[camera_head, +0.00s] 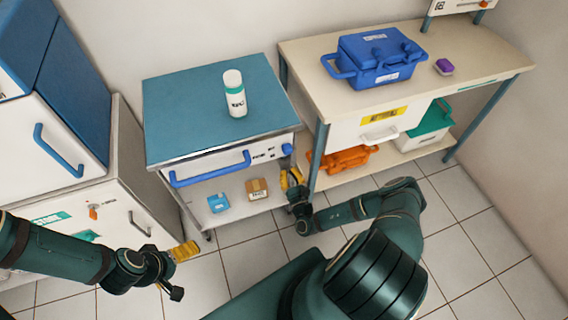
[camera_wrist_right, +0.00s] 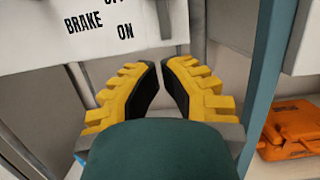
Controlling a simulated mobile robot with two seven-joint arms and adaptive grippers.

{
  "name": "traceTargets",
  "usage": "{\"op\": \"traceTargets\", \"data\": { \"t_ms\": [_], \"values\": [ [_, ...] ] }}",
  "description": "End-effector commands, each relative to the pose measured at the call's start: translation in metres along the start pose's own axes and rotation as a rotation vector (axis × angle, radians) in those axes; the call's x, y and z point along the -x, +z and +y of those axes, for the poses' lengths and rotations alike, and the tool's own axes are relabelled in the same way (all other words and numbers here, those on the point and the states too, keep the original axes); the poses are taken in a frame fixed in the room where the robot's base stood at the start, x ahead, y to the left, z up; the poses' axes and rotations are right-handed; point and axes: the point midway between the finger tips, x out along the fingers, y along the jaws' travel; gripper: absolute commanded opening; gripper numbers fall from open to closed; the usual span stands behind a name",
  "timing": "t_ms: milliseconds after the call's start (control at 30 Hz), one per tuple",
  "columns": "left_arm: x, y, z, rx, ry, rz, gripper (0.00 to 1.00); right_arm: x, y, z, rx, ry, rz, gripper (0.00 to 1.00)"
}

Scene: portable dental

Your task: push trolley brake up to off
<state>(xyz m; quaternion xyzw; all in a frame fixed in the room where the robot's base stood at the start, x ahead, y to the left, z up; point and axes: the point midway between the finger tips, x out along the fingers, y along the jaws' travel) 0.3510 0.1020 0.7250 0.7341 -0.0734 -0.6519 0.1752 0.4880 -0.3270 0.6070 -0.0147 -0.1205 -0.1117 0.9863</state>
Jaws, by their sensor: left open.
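The trolley (camera_head: 190,110) has a teal top and a white front with a blue handle (camera_head: 210,170). A small blue brake part (camera_head: 287,149) sits at the right end of its front, beside dark lettering. The right wrist view shows the trolley's white front panel (camera_wrist_right: 45,28) with "BRAKE" and "ON", and a cut-off word above; the brake part itself is not visible there. My right gripper (camera_head: 291,178) is just below the brake part, its yellow fingertips (camera_wrist_right: 160,64) close together with a narrow gap and nothing between them. My left gripper (camera_head: 186,272) is open and empty at lower left.
A white and green bottle (camera_head: 234,95) stands on the trolley top; small boxes lie on its lower shelf. A table with a blue case (camera_head: 375,58) stands close at the right, its teal leg (camera_wrist_right: 262,80) beside my right gripper. An orange case (camera_wrist_right: 290,130) sits below.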

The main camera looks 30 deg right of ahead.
Motion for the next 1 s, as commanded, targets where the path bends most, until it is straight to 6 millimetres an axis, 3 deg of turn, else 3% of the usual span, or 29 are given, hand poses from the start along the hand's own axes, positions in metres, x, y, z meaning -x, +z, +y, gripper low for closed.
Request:
{"op": "traceTargets", "data": {
  "t_ms": [200,400,1000],
  "values": [
    [0.008,0.001,0.004,-0.002,0.002,-0.004,0.97,0.042,0.002,-0.001,0.0,-0.002,0.002,0.0],
    [0.01,0.001,0.004,-0.001,0.001,-0.005,0.97,0.063,0.002,0.0,0.001,-0.001,0.001,0.0],
    [0.01,0.002,0.004,-0.001,0.001,-0.006,0.97,0.066,0.001,0.0,0.001,-0.001,0.0,0.0]
  ]
}}
